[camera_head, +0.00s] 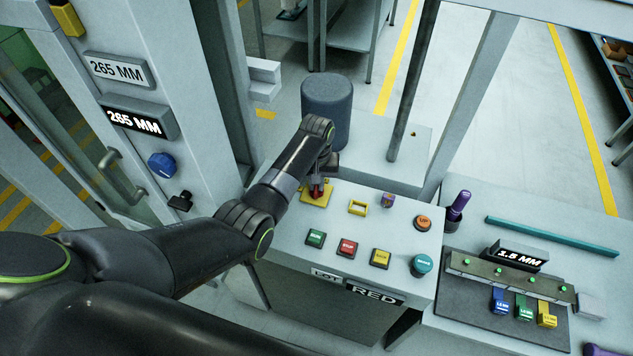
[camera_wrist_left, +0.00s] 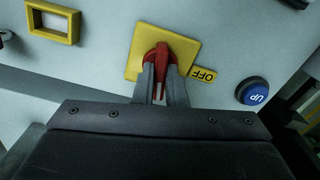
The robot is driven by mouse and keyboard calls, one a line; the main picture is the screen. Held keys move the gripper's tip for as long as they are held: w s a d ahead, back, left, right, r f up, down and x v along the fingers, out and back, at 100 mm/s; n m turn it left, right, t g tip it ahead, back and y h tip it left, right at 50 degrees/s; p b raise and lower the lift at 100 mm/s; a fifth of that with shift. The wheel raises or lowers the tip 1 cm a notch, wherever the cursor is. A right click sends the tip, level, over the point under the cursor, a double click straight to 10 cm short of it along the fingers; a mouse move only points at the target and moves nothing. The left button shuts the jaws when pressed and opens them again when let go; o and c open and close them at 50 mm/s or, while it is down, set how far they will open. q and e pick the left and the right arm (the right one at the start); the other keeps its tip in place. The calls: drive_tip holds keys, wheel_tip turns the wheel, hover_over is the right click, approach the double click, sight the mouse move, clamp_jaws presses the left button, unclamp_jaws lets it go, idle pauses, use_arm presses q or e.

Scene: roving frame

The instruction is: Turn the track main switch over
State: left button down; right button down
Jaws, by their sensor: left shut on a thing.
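The main switch is a red handle on a yellow square plate (camera_head: 317,196) on the sloped control panel (camera_head: 290,225). In the left wrist view the red handle (camera_wrist_left: 171,43) stands on the yellow plate (camera_wrist_left: 136,62), with a yellow OFF tag (camera_wrist_left: 204,74) at the plate's edge. My left gripper (camera_wrist_left: 162,75) is shut on the red handle, one finger on each side. In the head view the left gripper (camera_head: 317,183) comes down over the handle and hides part of it. My right gripper is not in view.
Green RUN (camera_head: 316,238), red STOP (camera_head: 347,246) and yellow (camera_head: 381,258) buttons sit in front of the switch. A grey cylinder (camera_head: 327,105) stands behind.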

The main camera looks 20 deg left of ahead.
use_arm(q)
drive_tip(key=n, duration=0.4)
drive_tip(key=shift+n, duration=0.3)
drive_tip(key=n, duration=0.3)
drive_tip(key=shift+n, duration=0.3)
drive_tip(key=n, duration=0.7)
drive_tip(key=c, duration=1.5)
unclamp_jaws()
